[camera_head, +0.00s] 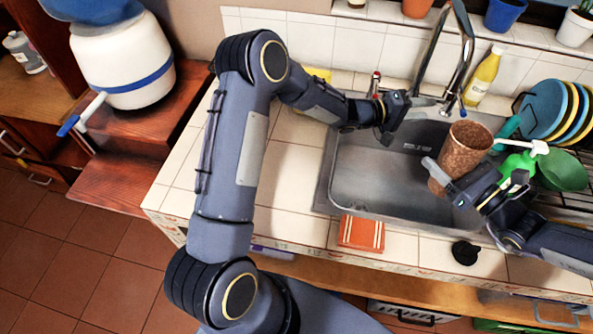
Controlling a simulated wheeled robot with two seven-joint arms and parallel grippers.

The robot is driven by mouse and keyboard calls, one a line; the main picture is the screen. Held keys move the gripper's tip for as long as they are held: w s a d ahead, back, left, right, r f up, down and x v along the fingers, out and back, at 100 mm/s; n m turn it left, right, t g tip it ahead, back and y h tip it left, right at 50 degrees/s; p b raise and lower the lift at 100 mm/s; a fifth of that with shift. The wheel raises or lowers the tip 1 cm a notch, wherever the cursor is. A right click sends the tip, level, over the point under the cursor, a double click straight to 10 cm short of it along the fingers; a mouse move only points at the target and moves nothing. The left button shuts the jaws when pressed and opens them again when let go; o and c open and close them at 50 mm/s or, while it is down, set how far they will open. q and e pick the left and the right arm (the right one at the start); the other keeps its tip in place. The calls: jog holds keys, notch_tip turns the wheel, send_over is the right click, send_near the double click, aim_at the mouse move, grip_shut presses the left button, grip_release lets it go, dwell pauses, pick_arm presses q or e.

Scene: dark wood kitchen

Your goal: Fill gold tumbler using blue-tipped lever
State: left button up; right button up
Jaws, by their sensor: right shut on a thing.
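The gold tumbler (463,153), brownish and speckled, is over the right part of the sink (375,180), its rim toward the top of the picture. My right gripper (452,178) is shut on its lower part. My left gripper (420,104) is at the sink's back edge, left of the tumbler and near the faucet (432,55). Its finger opening is unclear. A small blue tip (448,109) shows just right of its fingers, by the faucet base. Another blue-tipped lever (70,124) sticks out of the white water dispenser (122,58) at left. No water stream can be made out.
A red-tipped faucet handle (375,82) stands behind my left wrist. A yellow bottle (483,77), a green spray bottle (519,164) and a rack of plates (546,108) crowd the right. An orange cloth (361,233) and a black item (465,252) lie on the front counter.

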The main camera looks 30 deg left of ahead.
pick_arm(q)
jog(key=s+a+r+m+t+y, duration=0.1)
jog(key=s+a+r+m+y, duration=0.1)
jog(key=a+r+m+y, duration=0.5)
pick_arm(e)
jog(key=shift+r, duration=0.1)
pick_arm(q)
jog(key=s+a+r+n+y, duration=0.2)
jog(key=s+a, duration=0.4)
jog(key=s+a+r+n+y, duration=0.2)
jog(key=s+a+r, duration=0.1)
jog(key=s+a, duration=0.25)
pick_arm(e)
jog(key=shift+s, duration=0.1)
jog(key=shift+r, duration=0.55)
pick_arm(q)
jog(key=s+d+f+m+g, duration=0.1)
jog(key=s+f+g, duration=0.1)
jog(key=s, duration=1.2)
jog(key=s+f+m+g+h, duration=0.1)
jog(key=s+f+g, duration=0.2)
jog(key=s, duration=1.1)
jog(key=shift+s+d+f+g, duration=0.25)
jog(key=shift+s+d+g, duration=0.1)
jog(key=shift+g, duration=0.45)
pick_arm(e)
jog(key=shift+r, duration=2.45)
